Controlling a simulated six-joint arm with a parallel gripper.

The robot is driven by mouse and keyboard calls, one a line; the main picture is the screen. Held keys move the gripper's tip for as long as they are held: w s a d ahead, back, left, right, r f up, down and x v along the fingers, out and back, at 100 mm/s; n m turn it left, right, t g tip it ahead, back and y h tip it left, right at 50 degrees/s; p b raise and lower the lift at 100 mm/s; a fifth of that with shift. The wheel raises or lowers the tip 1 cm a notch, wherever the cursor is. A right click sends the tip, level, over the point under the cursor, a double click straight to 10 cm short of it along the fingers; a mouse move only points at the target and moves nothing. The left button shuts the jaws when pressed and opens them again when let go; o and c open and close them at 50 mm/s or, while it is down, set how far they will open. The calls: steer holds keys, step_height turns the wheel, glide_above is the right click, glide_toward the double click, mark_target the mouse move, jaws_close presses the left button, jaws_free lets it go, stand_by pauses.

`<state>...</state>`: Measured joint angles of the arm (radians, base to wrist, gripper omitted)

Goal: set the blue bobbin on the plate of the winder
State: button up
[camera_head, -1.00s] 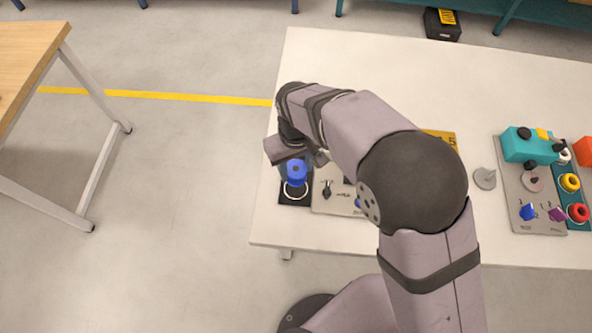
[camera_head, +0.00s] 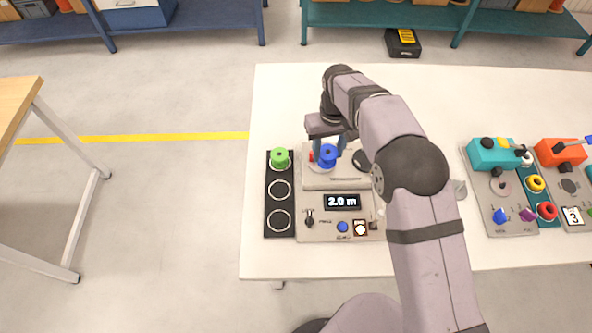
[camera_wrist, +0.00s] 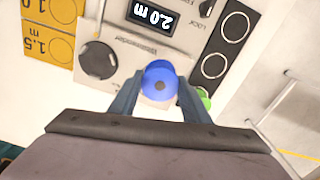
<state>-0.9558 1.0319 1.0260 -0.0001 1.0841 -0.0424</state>
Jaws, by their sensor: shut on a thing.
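My gripper (camera_head: 329,145) is shut on the blue bobbin (camera_head: 327,156), with a finger on each side of it. The bobbin appears upright, over the pale plate (camera_head: 318,168) at the back of the winder (camera_head: 315,182). I cannot tell whether the bobbin touches the plate, as it hides much of it. A small red part (camera_head: 311,157) shows just left of the bobbin. In the wrist view the blue bobbin (camera_wrist: 160,82) sits between the fingertips, and the winder's display reads 2.0 m.
A black rack (camera_head: 268,208) left of the winder holds a green bobbin (camera_head: 280,157) in its back spot; its other two ringed spots are empty. A dark round knob (camera_wrist: 99,60) is close beside the gripper. Teal (camera_head: 490,154) and orange machines stand at the right.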

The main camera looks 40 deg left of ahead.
steer(key=w+d+r+m+p, duration=0.1)
steer(key=w+d, duration=0.2)
steer(key=w, duration=0.3)
steer(key=w+d+r+m+p, duration=0.1)
steer(key=w+d, duration=0.3)
steer(key=w, duration=0.2)
steer(key=shift+w+a+f+b, duration=0.15)
steer(key=shift+f+b, duration=0.4)
steer(key=shift+f, duration=0.7)
steer(key=shift+s+a+f+b, duration=0.1)
steer(key=shift+f+b, duration=0.45)
steer(key=shift+f, duration=0.7)
steer(key=shift+f, duration=0.15)
steer(key=shift+f+b, duration=1)
steer(key=shift+f, duration=0.1)
steer(key=o, duration=1.1)
steer(key=shift+o, duration=0.2)
steer(key=shift+r, duration=0.15)
step_height(320, 180, up, 8)
steer(key=p, duration=0.4)
